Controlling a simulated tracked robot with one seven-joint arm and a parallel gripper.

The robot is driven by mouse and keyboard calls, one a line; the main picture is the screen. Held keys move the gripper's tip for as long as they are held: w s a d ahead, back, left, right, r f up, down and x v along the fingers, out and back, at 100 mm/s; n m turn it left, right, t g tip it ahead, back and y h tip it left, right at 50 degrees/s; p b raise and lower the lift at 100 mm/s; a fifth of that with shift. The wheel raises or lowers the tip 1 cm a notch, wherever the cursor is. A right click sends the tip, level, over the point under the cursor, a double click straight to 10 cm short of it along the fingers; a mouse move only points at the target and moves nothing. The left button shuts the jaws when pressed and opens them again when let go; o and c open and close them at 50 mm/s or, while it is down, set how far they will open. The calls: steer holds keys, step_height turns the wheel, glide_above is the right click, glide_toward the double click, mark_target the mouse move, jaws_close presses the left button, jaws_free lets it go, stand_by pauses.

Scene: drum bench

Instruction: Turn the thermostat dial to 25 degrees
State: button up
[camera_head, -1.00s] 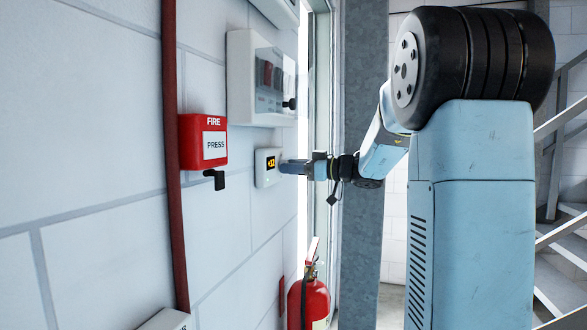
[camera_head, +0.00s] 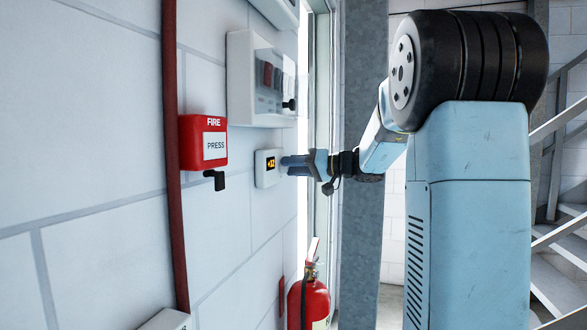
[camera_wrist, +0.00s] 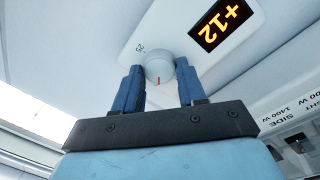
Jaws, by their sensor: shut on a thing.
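The thermostat (camera_head: 266,168) is a small white box on the wall with an orange lit display. In the wrist view its display (camera_wrist: 222,24) reads +12, tilted. The round grey-white dial (camera_wrist: 160,68) carries a short red mark on its side nearest my gripper. In the head view the fingers (camera_head: 287,166) reach the thermostat's right side.
A red fire call box (camera_head: 203,142) with a black lever is on the wall left of the thermostat. A switch panel (camera_head: 240,80) is above. A red fire extinguisher (camera_head: 309,300) hangs below. A red pipe (camera_head: 171,120) runs down the wall.

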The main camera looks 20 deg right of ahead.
steer(key=shift+w+d+f+m+g+y, duration=0.1)
steer(key=shift+m+g, duration=0.05)
steer(key=shift+m, duration=1.6)
steer(key=shift+d+r+m+g+y, duration=0.1)
steer(key=shift+m+g, duration=0.1)
steer(key=shift+m, duration=1.5)
steer(key=shift+w+d+f+m+g+y, duration=0.1)
steer(key=shift+m+g, duration=0.05)
steer(key=shift+m, duration=1.6)
steer(key=o, duration=0.8)
steer(key=shift+f, duration=0.1)
steer(key=shift+c, duration=0.2)
steer(key=o, duration=0.3)
steer(key=shift+a, duration=0.1)
